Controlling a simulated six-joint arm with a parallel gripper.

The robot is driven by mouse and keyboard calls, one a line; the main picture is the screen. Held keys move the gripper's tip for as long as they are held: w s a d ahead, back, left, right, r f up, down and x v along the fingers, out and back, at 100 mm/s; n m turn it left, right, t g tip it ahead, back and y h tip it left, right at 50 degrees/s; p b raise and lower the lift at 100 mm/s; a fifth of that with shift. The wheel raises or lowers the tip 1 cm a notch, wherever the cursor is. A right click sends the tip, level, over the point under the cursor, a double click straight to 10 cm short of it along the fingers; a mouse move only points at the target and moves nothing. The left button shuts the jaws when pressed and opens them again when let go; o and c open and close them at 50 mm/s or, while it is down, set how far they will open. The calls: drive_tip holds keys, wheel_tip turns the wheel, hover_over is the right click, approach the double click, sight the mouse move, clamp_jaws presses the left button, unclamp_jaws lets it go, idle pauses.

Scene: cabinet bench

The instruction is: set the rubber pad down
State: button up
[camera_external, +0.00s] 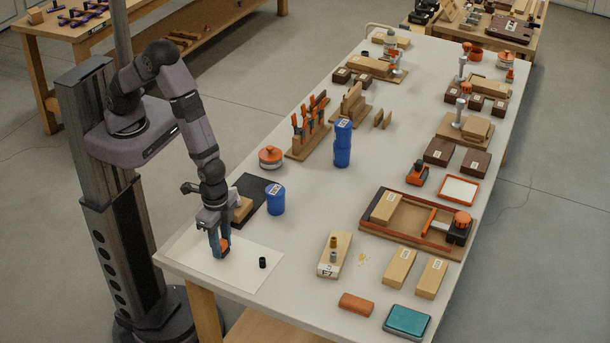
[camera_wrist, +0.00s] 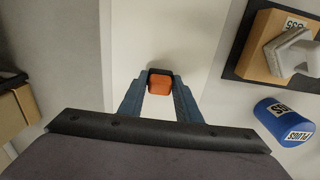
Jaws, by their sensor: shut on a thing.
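My gripper (camera_external: 220,250) is closed on a small orange piece with a dark edge, the rubber pad (camera_external: 225,243). In the wrist view the pad (camera_wrist: 159,83) sits between the tips of my two fingers. My gripper points down over a white sheet (camera_external: 190,260) at the near left corner of the table. The sheet (camera_wrist: 155,35) also lies behind the pad in the wrist view. I cannot tell whether the pad touches the sheet. Its underside is hidden.
A small black cylinder (camera_external: 262,263) stands right of my gripper on the sheet. A blue container (camera_external: 275,200) and a wooden block (camera_external: 242,210) on a black mat (camera_external: 262,188) are behind. A wooden block with fittings (camera_external: 334,253) stands further right. The front of the sheet is clear.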

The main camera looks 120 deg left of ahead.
drive_tip(key=shift+f, duration=0.3)
drive_tip(key=shift+f, duration=0.2)
drive_tip(key=o, duration=1)
